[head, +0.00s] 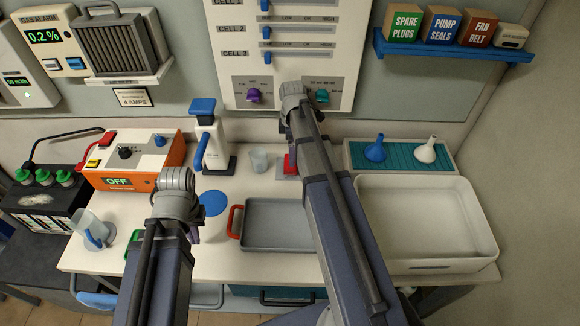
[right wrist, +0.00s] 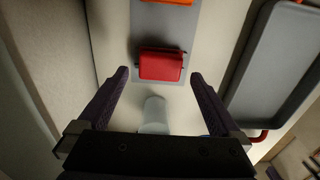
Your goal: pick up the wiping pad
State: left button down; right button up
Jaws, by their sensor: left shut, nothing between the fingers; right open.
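A small red block (right wrist: 160,65) lies on a grey strip on the bench in the right wrist view. It also shows in the head view (head: 290,165), partly behind my right arm. I cannot tell for certain whether it is the wiping pad. My right gripper (right wrist: 159,74) is open and empty, its fingers to either side of the block's near edge in that picture; their height above it is unclear. In the head view my right fingers are hidden. My left gripper (head: 195,235) is shut and empty over the bench's left part, mostly hidden by its own wrist.
A clear cup (right wrist: 155,113) stands close to the red block. A grey tray (head: 280,228) with red handles and a large white basin (head: 478,222) take up the front and right.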

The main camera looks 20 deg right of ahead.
aim_at(288, 170)
pick_arm(q)
jog(key=shift+f+b, duration=2.65)
jog(key=shift+f, duration=0.25)
pick_arm(e)
jog(key=shift+a+f, duration=0.15)
jog(key=shift+f, duration=1.3)
jog(key=shift+a+f, duration=0.1)
jog(key=shift+f, duration=1.35)
jog(key=shift+r, duration=0.1)
jog(key=c, duration=1.1)
pick_arm(q)
jog(key=shift+r, duration=0.15)
pick_arm(e)
jog(key=shift+o, duration=0.2)
